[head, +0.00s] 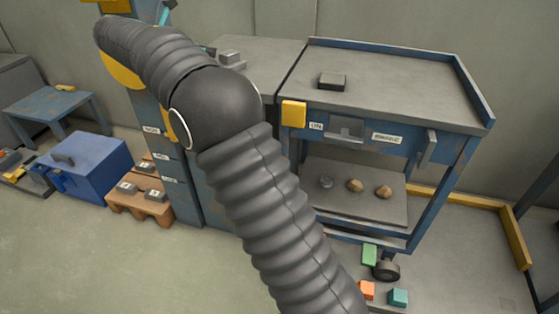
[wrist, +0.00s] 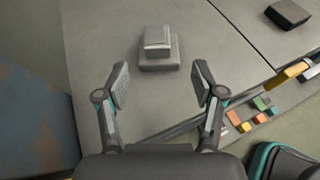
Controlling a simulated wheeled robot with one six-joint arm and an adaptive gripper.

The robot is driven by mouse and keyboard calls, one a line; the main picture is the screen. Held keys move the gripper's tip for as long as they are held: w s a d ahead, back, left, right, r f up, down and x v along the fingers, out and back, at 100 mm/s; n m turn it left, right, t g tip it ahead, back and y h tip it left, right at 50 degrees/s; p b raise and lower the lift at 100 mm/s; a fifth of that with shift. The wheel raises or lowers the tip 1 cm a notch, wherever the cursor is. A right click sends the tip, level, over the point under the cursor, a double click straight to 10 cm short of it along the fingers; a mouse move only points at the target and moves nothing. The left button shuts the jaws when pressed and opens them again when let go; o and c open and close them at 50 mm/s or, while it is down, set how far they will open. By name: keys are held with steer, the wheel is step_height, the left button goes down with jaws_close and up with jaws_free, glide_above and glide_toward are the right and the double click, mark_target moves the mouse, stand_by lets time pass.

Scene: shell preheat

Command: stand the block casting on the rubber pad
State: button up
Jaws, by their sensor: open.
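A grey stepped block, which looks like the block casting (wrist: 157,38), is upright on the grey bench top in the wrist view. Its lower part is wider and a little darker; I cannot tell whether that is a separate piece. It also shows in the head view (head: 230,57), beside my arm. My gripper (wrist: 162,84) is open and empty, its fingertips apart on the near side of the block, not around it. A dark flat block, possibly the rubber pad (head: 331,81), lies on the cart top; it also shows in the wrist view (wrist: 288,13). My arm mostly hides the gripper in the head view.
The blue cart (head: 476,95) stands right of the bench (head: 275,50), its raised rim around a mostly clear top. Its lower shelf (head: 340,205) holds several lumps. Coloured blocks (head: 369,254) lie below. A blue chest (head: 90,165) and wooden pallet (head: 130,205) are at left.

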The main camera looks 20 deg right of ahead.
steer(key=s+d+f+m+g+y, duration=0.1)
steer(key=s+d+m+y, duration=0.3)
steer(key=s, duration=0.7)
steer(key=s+d+m+g+y, duration=0.1)
steer(key=s+d+m+y, duration=0.1)
steer(key=s+d+m, duration=0.75)
steer(key=s+a+f+m+y, duration=0.2)
steer(key=s+f+m, duration=0.3)
steer(key=s, duration=0.8)
steer(key=s+a+f+m+y, duration=0.3)
steer(key=s+f+m, duration=0.2)
steer(key=s, duration=0.8)
step_height(320, 180, down, 3)
steer(key=shift+s+f+t, duration=0.1)
steer(key=shift+s+t, duration=0.05)
steer(key=shift+t, duration=0.25)
steer(key=shift+m, duration=0.25)
